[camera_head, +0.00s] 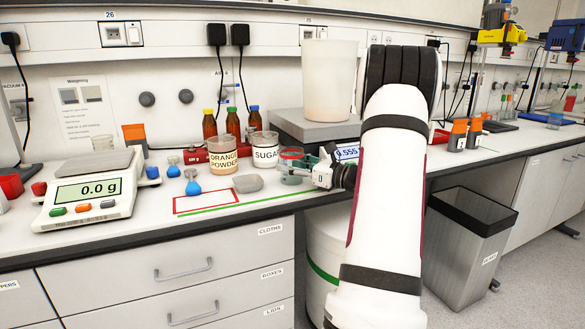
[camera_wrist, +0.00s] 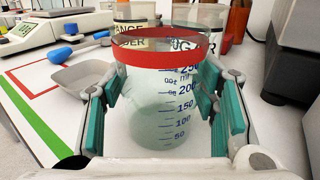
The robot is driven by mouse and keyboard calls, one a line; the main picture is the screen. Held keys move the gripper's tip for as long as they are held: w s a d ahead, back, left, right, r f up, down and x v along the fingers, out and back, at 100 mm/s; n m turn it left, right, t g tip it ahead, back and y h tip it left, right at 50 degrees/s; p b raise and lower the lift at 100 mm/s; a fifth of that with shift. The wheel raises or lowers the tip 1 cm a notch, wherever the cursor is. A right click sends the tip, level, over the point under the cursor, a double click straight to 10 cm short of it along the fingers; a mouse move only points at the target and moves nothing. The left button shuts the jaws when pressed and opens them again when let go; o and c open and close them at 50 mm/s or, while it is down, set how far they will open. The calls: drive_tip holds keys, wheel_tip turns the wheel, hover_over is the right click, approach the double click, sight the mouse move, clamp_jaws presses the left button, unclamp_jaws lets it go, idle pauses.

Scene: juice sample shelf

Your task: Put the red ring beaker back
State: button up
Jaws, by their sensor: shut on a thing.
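The red ring beaker (camera_wrist: 165,110) is a clear glass beaker with blue volume marks and a red band at its rim. The beaker looks upright. I cannot tell whether its base touches the bench. A red rectangle outline (camera_head: 206,199) is marked on the bench.
The orange powder beaker (camera_head: 222,160) and sugar beaker (camera_head: 264,153) stand just behind. A grey weighing dish (camera_head: 248,183) lies left of the gripper. A scale reading 0.0 g (camera_head: 90,192) stands at left. A grey hotplate-like unit (camera_head: 310,128) stands behind.

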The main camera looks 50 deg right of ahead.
drive_tip(key=o, duration=1.3)
drive_tip(key=shift+o, duration=0.2)
